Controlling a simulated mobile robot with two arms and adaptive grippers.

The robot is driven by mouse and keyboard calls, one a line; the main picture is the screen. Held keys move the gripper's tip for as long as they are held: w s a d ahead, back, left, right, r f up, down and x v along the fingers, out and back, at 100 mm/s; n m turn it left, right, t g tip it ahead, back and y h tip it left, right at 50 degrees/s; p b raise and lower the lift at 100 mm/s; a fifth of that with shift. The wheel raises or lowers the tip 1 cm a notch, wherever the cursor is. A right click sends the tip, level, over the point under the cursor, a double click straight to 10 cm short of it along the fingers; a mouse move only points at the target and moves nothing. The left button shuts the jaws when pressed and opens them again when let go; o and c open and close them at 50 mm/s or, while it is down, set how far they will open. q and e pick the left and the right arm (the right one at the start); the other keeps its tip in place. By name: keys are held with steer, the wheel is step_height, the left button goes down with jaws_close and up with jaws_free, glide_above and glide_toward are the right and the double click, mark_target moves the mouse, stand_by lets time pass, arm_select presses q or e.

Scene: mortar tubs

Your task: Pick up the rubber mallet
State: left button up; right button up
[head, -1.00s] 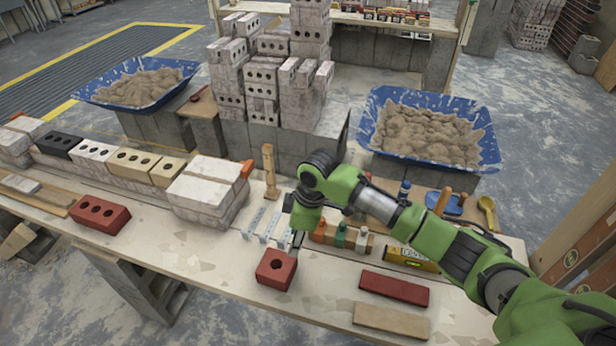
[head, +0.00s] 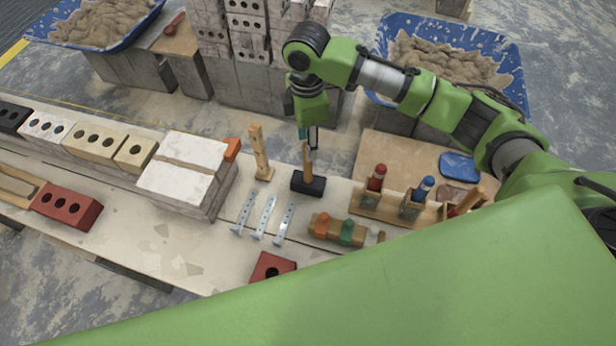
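The rubber mallet stands on the workbench (head: 150,235), its black head (head: 308,185) down and its wooden handle (head: 306,160) pointing up. My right gripper (head: 312,145) points down from above at the top of the handle, overlapping it in the view. The fingers are small and seen nearly edge-on, so I cannot tell whether they are open or closed around the handle. The mallet head appears to rest on the bench. My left gripper is not in view.
A wooden peg stand (head: 261,155) is just left of the mallet, with metal strips (head: 263,217) in front. A wooden holder with orange and green pieces (head: 345,231) and a bottle rack (head: 400,205) stand to the right. Pale blocks (head: 185,170) are left.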

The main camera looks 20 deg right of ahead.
glide_above(308, 168)
steer(key=w, duration=0.1)
step_height(308, 168, down, 4)
steer(key=f, duration=0.4)
steer(key=f+p, duration=0.1)
steer(key=shift+w+d+f, duration=0.15)
steer(key=shift+d+f, duration=0.1)
steer(key=shift+f, duration=0.05)
steer(key=shift+r, duration=0.1)
jaws_close()
